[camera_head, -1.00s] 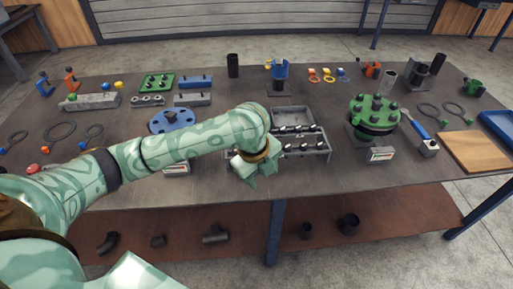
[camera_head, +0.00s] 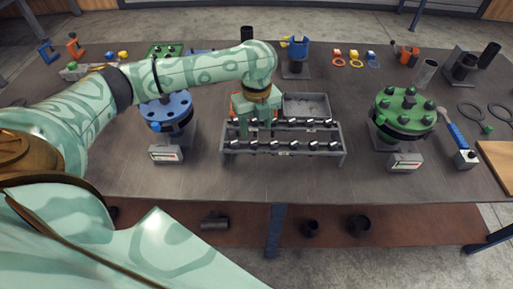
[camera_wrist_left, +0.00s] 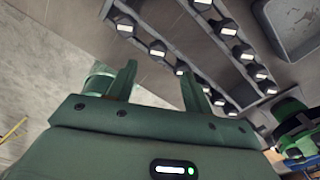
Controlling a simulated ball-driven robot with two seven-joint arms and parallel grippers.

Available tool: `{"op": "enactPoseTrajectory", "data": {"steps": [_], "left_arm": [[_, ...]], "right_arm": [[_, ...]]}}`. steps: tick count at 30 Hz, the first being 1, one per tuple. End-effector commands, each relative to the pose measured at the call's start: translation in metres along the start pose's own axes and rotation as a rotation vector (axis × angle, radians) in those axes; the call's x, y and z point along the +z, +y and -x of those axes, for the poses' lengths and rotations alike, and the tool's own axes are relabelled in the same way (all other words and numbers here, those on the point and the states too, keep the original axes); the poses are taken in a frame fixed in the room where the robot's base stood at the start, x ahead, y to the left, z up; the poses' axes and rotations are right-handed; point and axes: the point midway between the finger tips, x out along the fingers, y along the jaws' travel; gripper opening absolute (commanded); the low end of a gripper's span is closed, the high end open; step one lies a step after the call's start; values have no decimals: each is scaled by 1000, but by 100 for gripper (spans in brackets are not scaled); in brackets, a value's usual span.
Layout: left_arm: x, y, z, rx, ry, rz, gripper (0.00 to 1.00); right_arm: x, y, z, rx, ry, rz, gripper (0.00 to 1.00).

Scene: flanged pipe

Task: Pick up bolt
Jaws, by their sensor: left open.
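A grey rack (camera_head: 285,153) on the table holds dark bolts with light end faces in two rows. A near-row bolt (camera_head: 274,143) and a back-row bolt (camera_head: 290,121) show in the head view. My left gripper (camera_head: 258,126) is open over the rack's left part and hides some of it. In the left wrist view the open fingers (camera_wrist_left: 156,66) have nothing visible between them. One bolt (camera_wrist_left: 181,67) appears near the right fingertip; I cannot tell whether they touch. My right gripper is in neither view.
A blue flange (camera_head: 167,107) stands left of the rack and a green bolted flange (camera_head: 404,108) right of it. A grey tray (camera_head: 306,104) lies behind the rack. A blue-handled tool (camera_head: 457,137) lies at the right. The table in front of the rack is clear.

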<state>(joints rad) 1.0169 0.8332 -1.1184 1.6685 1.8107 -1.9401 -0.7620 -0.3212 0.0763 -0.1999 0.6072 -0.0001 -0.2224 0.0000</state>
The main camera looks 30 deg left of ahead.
Motion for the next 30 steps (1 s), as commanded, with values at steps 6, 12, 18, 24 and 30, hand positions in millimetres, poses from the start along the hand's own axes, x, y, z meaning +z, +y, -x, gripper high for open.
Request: {"op": "enactPoseTrajectory", "data": {"steps": [6, 12, 18, 24, 30], "left_arm": [[2, 0, -15, 0, 0, 2, 51], [6, 1, -50, 2, 2, 2, 51], [7, 1, -58, -2, -3, -1, 51], [7, 1, -57, -2, -3, 0, 23], [7, 1, -57, -2, -3, 0, 0]], "right_arm": [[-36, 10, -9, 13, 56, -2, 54], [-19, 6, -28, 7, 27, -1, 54], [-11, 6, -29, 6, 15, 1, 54], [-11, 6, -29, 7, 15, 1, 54], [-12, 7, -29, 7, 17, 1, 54]]}}
